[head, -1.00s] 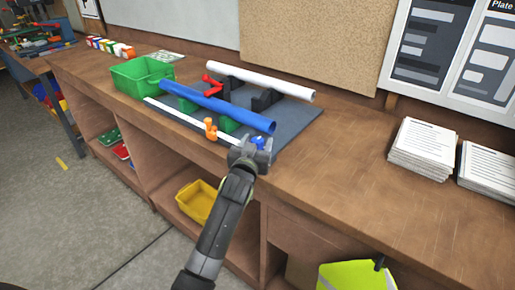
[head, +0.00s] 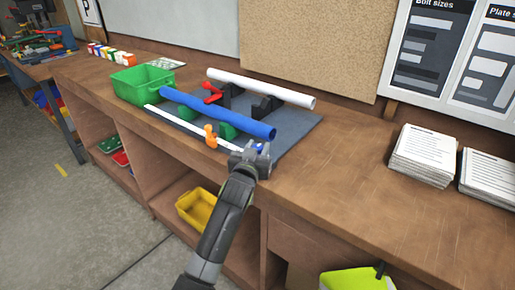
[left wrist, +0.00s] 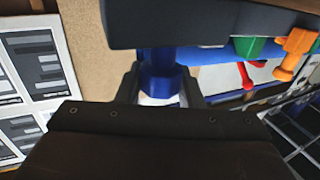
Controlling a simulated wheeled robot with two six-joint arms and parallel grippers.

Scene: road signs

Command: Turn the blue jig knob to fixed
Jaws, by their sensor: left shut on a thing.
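The blue jig knob (left wrist: 160,75) sits between the two fingers of my left gripper (left wrist: 160,92) in the left wrist view. In the head view my left gripper (head: 258,152) is at the front right corner of the jig and hides most of the knob; only a small blue patch shows. The gripper is shut on the knob. The jig has a dark grey base (head: 298,128), a blue tube (head: 215,113) on green supports, and an orange clamp (head: 211,136) by a white strip. I cannot read any marking around the knob. My right gripper is out of view.
A white tube (head: 262,88) on black supports with a red handle (head: 212,93) lies behind the blue tube. A green bin (head: 140,84) stands to the left. Paper stacks (head: 424,154) lie at the right. Bench top between the jig and the papers is clear.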

